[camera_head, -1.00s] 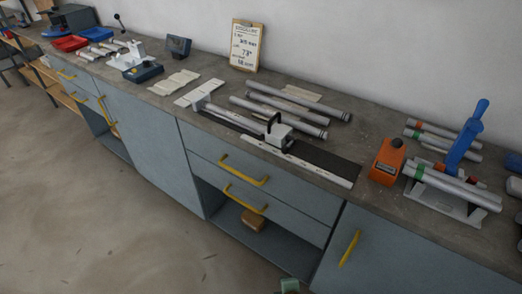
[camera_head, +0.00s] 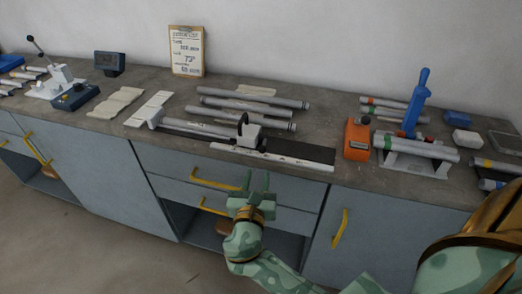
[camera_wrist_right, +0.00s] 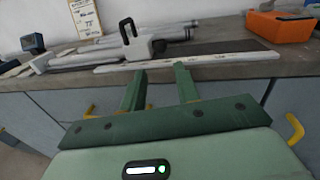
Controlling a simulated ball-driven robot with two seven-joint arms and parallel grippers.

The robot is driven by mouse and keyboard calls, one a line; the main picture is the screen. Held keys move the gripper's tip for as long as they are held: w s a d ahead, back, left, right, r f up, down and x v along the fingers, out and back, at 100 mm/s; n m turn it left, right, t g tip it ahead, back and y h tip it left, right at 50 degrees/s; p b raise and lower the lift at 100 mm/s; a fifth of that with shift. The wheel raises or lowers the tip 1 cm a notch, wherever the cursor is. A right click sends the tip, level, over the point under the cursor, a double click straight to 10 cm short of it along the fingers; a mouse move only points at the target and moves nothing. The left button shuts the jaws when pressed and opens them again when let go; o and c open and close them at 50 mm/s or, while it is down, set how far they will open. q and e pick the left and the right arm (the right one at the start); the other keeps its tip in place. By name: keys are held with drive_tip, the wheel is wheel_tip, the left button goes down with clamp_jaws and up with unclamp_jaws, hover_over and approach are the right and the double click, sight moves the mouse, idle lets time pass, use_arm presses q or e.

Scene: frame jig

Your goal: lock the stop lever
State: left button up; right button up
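The stop (camera_head: 249,133) is a white block with a black lever (camera_head: 243,123) on a dark rail near the bench's front edge. The lever also shows upright as a black loop in the right wrist view (camera_wrist_right: 127,28). A silver tube (camera_head: 190,130) lies along the rail to the left of the stop. My right gripper (camera_head: 257,182) is open and empty, in front of the bench and below the stop. In the right wrist view its two green fingers (camera_wrist_right: 160,75) stand apart, with the scale strip just beyond them. My left gripper is not in view.
A white scale strip (camera_head: 290,159) runs along the front edge. Loose tubes (camera_head: 245,104) lie behind the rail. An orange box (camera_head: 357,139) and a blue-handled clamp (camera_head: 414,105) stand to the right. Drawers with yellow handles (camera_head: 215,183) are below.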

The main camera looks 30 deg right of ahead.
sight(263, 147)
drive_tip(key=b+x, duration=0.1)
drive_tip(key=x, duration=1)
drive_tip(key=shift+d, duration=0.15)
clamp_jaws()
